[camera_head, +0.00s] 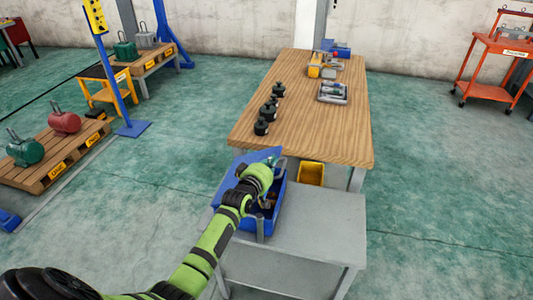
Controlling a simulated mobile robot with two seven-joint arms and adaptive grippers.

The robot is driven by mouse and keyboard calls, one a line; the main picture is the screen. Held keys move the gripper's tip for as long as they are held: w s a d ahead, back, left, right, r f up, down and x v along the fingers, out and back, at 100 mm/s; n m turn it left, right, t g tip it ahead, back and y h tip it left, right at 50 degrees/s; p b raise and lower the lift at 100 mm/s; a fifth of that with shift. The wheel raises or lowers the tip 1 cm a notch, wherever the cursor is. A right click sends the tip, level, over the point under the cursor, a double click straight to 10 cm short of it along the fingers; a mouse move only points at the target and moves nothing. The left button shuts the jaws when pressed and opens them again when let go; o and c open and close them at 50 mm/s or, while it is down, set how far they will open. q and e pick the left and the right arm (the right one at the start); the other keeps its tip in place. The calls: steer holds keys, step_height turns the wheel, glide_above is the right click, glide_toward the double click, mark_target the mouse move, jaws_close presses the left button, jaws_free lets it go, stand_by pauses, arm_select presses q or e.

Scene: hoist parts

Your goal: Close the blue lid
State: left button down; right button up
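The blue lid (258,156) stands raised and tilted at the back of a blue box (277,211). The box sits at the left end of a grey table and has an open top, with small dark parts partly visible inside. My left arm, green and black, reaches in from the lower left, over the box. My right gripper is not in view.
The grey table (325,225) is bare to the right of the box. Behind it, a wooden table (318,110) bears several black weights (262,127) and a grey tray (332,93). Pallets (60,148) stand at left.

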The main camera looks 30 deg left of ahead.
mark_target(277, 177)
arm_select(q)
steer(key=d+f, duration=0.1)
steer(key=f+m+b, duration=0.1)
steer(key=f, duration=0.1)
steer(key=w+d+f+m+b, duration=0.1)
steer(key=shift+d+f+y, duration=0.3)
steer(key=shift+f+y, duration=0.05)
steer(key=shift+y, duration=0.05)
steer(key=shift+w+d+f+b, duration=0.15)
steer(key=shift+d+f+b, duration=0.4)
steer(key=shift+f, duration=0.45)
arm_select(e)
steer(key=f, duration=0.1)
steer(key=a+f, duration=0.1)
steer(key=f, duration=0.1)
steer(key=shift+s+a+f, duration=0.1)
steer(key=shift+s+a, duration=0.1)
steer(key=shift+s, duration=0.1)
arm_select(q)
steer(key=shift+d, duration=0.1)
